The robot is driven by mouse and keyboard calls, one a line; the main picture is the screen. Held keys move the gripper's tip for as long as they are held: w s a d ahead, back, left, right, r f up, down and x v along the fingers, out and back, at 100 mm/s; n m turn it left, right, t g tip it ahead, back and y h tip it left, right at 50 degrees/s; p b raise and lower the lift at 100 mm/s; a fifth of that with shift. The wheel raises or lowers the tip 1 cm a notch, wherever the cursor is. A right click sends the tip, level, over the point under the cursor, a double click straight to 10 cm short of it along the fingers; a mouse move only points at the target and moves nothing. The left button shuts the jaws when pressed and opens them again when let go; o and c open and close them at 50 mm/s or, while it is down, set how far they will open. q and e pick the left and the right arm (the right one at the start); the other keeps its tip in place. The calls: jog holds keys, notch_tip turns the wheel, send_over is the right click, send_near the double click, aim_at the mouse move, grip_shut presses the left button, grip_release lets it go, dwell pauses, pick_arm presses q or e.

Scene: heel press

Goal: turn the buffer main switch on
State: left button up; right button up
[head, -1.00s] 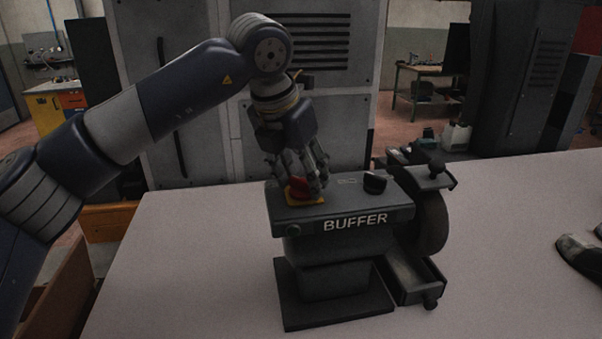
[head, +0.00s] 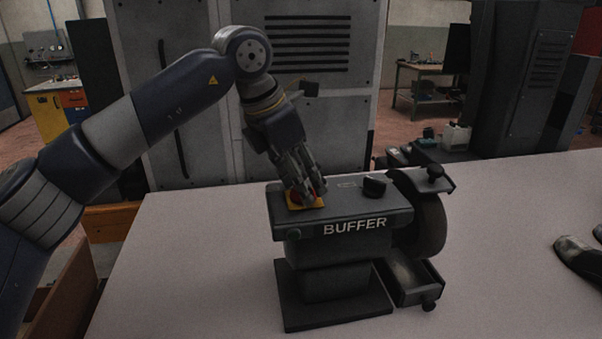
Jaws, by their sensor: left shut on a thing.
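The buffer (head: 340,235) is a dark grey machine with "BUFFER" on its front, standing on the pale table. Its main switch is a red knob (head: 293,197) on a yellow plate (head: 305,205) at the top left of the housing. My left gripper (head: 306,196) comes down from above, tilted, and is shut on the red knob. Its fingers hide most of the knob, so I cannot tell which way the knob points. My right gripper is not in view.
A black knob (head: 374,186) sits on the housing to the right of the switch. The buffing wheel (head: 432,226) and an open tray (head: 409,279) are at the machine's right side. A dark shoe (head: 579,262) lies at the right edge. The table (head: 190,270) is clear left of the buffer.

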pick_arm(q)
jog(key=m+g+p, duration=0.1)
jog(key=m, duration=0.1)
jog(key=shift+r+m+p, duration=0.15)
jog(key=shift+m+p, duration=0.15)
jog(key=shift+w+m+p, duration=0.1)
jog(key=shift+m+p, duration=0.2)
jog(key=shift+m, duration=0.2)
jog(key=shift+g+h, duration=0.3)
jog(key=o, duration=1)
jog(key=shift+o, duration=0.2)
